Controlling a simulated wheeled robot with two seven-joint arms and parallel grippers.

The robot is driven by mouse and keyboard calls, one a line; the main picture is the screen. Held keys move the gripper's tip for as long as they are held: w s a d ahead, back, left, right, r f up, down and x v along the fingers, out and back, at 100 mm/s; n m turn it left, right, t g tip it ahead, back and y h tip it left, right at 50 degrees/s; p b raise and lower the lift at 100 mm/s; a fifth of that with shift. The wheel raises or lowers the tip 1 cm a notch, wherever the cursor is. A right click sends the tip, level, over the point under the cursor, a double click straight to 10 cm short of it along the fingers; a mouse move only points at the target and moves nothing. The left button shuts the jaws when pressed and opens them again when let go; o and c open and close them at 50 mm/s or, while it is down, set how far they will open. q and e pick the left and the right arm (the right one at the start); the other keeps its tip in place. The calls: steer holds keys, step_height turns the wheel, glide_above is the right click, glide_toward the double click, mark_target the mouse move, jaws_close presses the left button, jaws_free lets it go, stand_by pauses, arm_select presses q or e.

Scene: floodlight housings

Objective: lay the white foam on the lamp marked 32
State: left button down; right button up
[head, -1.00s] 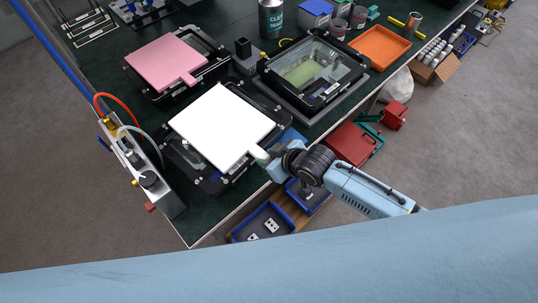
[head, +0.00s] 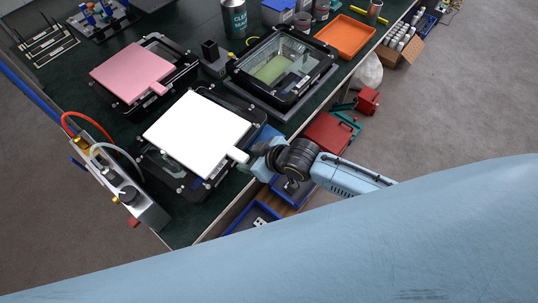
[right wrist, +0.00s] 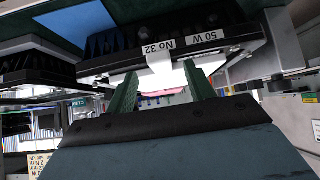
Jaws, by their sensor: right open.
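The white foam (head: 197,133) is a flat square sheet with a small tab at its near right corner. In the head view it lies over the top of the front lamp (head: 165,172), whose black frame shows around it. In the right wrist view this lamp (right wrist: 215,52) bears labels reading "No 32" and "50 W". My right gripper (head: 249,157) is at the tab, at the table's near edge. In the right wrist view its two green fingers (right wrist: 160,72) are spread, with the white tab between them. My left gripper is not in view.
A lamp with a pink sheet (head: 131,72) stands behind left, and an uncovered lamp (head: 283,65) behind right. A device with hoses (head: 125,190) is at the left table edge. An orange tray (head: 345,36) and a can (head: 234,18) stand farther back. Blue bins are below the table's edge.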

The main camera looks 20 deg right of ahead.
steer(key=v, duration=1.1)
steer(key=shift+r+p, duration=0.15)
steer(key=shift+p, duration=0.25)
steer(key=shift+s+d, duration=0.1)
steer(key=shift+d, duration=0.05)
steer(key=s+d+f+m+h+b, duration=0.15)
steer(key=d+f, duration=0.25)
steer(key=f, duration=0.6)
steer(key=s+d+f+m+g+h+b, duration=0.1)
steer(key=d+f+b, duration=0.25)
steer(key=f, duration=0.65)
steer(key=s+d+f+m+h+b, duration=0.15)
steer(key=d+f, duration=0.25)
steer(key=f, duration=0.6)
steer(key=s+f+g+b, duration=0.2)
steer(key=s+f, duration=0.7)
steer(key=s, duration=0.4)
steer(key=s+f+m+g+h+b, duration=0.1)
steer(key=s+f+g+b, duration=0.2)
steer(key=s+f, duration=0.7)
steer(key=s+d, duration=0.1)
steer(key=s, duration=0.3)
steer(key=shift+s+f+m+h, duration=0.3)
